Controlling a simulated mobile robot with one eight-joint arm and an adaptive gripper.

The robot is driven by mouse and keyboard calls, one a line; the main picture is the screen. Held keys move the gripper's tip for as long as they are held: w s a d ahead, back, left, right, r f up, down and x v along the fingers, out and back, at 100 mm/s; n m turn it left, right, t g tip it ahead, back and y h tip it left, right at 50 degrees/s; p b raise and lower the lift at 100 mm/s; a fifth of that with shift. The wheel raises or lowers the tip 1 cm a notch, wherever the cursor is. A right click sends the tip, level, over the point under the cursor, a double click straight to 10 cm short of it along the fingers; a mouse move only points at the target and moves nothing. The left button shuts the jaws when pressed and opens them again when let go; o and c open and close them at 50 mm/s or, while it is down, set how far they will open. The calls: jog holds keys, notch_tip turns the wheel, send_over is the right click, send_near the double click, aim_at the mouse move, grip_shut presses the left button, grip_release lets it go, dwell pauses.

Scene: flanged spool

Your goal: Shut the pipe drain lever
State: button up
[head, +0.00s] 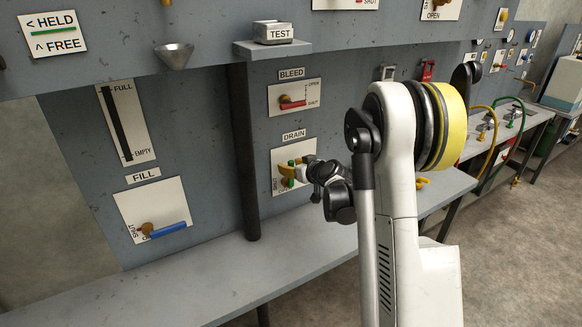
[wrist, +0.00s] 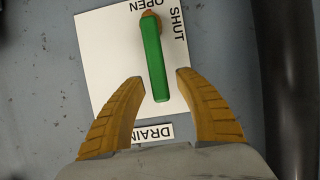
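The drain lever is a green bar (wrist: 155,60) on a brass pivot, on a white plate (wrist: 105,55) marked OPEN and SHUT. In the wrist view it runs from the pivot near OPEN down towards the DRAIN label (wrist: 153,132), with SHUT at the pivot's right. My gripper (wrist: 159,77) is open. Its yellow fingers lie on either side of the lever's free end in the picture, with gaps on both sides. In the head view my gripper (head: 292,171) is at the drain plate (head: 307,148) and partly hides the green lever (head: 291,163).
The red bleed lever (head: 293,105) is above the drain plate. A blue fill lever (head: 169,229) is at lower left. A dark vertical pipe (head: 243,150) stands left of the drain plate and shows at the wrist view's right edge. A grey bench (head: 230,270) runs below.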

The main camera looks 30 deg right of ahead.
grip_shut()
jog(key=shift+d, duration=0.15)
jog(key=d+f+m+t+y+b, duration=0.2)
jog(key=d+f+m+y+b, duration=0.5)
jog(key=m+b, duration=0.6)
jog(key=shift+w+d+f+m+t, duration=0.15)
jog(key=shift+d+f+m+t, duration=0.2)
jog(key=shift+d+f, duration=0.65)
jog(key=shift+a+f, duration=0.1)
jog(key=shift+o, duration=0.8)
grip_release()
jog(key=shift+a, duration=0.1)
